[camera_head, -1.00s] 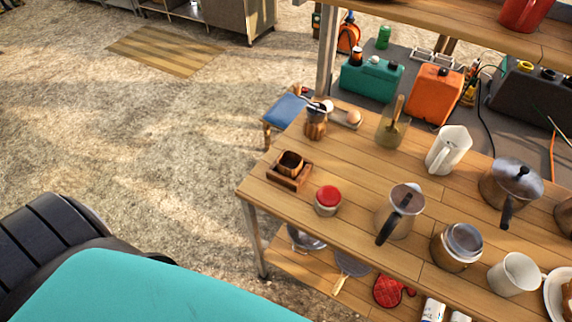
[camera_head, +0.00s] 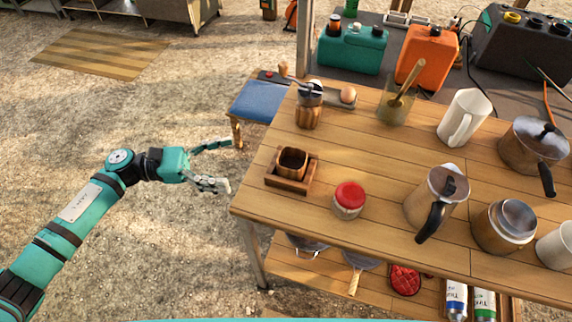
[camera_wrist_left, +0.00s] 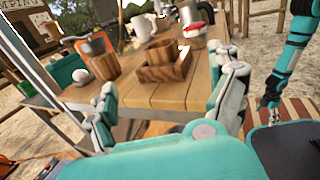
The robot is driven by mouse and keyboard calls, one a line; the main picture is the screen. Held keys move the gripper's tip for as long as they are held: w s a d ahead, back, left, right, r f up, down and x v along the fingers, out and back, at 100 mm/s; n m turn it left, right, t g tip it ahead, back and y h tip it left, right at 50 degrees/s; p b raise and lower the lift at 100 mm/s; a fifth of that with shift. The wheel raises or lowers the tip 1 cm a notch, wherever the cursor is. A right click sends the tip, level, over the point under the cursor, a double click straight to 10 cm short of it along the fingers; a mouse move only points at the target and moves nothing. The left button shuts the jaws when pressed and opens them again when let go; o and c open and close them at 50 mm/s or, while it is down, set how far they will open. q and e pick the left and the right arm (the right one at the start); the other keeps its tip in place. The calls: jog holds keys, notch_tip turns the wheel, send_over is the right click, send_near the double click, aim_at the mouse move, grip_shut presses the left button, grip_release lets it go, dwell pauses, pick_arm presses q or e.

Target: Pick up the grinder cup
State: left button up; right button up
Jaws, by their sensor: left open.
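A small brown wooden cup (camera_head: 292,160), which looks like the grinder cup, sits upright in a square wooden tray (camera_head: 303,187) near the table's left edge. The cup (camera_wrist_left: 163,52) also shows in the left wrist view, beyond the fingers and slightly left of centre. My left gripper (camera_head: 222,165) is open and empty, off the table's left edge and left of the cup, with a clear gap. Its spread fingers (camera_wrist_left: 168,100) frame the tray in the left wrist view. A teal arm, seemingly my right, shows there at the right; its end (camera_wrist_left: 270,100) is too small to read.
On the wooden table (camera_head: 345,150), a red-lidded jar (camera_head: 349,199) stands close right of the tray. A metal-topped wooden grinder (camera_head: 309,106) and an egg (camera_head: 348,95) are behind it. A moka pot (camera_head: 437,199) stands farther right. A blue stool (camera_head: 255,101) adjoins the table's far left corner.

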pick_arm(q)
jog(key=p, duration=0.3)
send_near(306, 159)
jog(key=shift+w+d, duration=0.4)
jog(key=shift+d, duration=0.95)
jog(key=d+p, duration=0.1)
jog(key=d, duration=0.2)
jog(key=shift+d+p, duration=0.35)
jog(key=shift+p, duration=0.05)
jog(key=shift+d+f, duration=0.2)
jog(key=shift+d, duration=0.2)
jog(key=shift+w, duration=0.1)
pick_arm(e)
jog(key=r, duration=0.1)
jog(key=w+r, duration=0.1)
jog(key=r, duration=0.1)
jog(key=a+r, duration=0.1)
jog(key=r, duration=0.1)
jog(key=shift+w+r, duration=0.25)
jog(key=shift+w, duration=0.05)
pick_arm(q)
jog(key=c, duration=1.2)
jog(key=shift+c, duration=0.7)
pick_arm(e)
jog(key=shift+w+a, duration=0.1)
jog(key=shift+a, duration=0.05)
